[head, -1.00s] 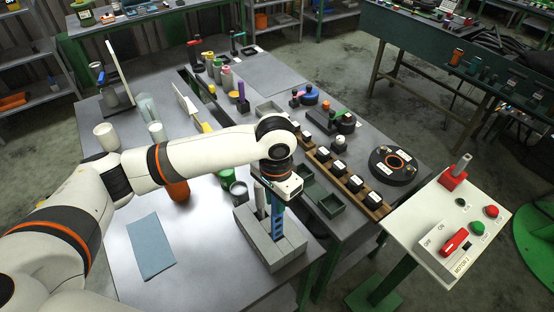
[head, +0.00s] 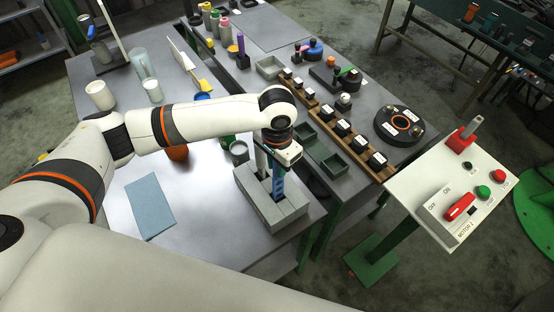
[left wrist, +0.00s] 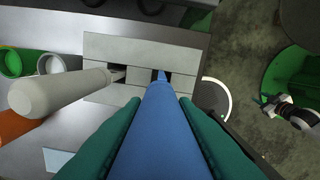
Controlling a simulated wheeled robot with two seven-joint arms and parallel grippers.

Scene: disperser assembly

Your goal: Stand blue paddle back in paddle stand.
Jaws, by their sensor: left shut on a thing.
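The blue paddle (head: 278,182) is upright at the grey paddle stand (head: 262,212). My left gripper (head: 280,158) is shut on its upper part, above the stand. In the left wrist view the blue paddle (left wrist: 160,125) runs between the teal fingers, and its far end meets a dark slot of the stand (left wrist: 145,48). How deep it sits in the slot is hidden. A second paddle with a pale rounded handle (left wrist: 60,92) stands in the neighbouring slot.
A grey metal cup (head: 239,153) stands close behind the stand. Dark green bins (head: 322,152) and a wooden rack of black blocks (head: 345,142) lie to the right. A blue cloth (head: 150,206) lies on the table at left. A switch panel (head: 445,190) stands at far right.

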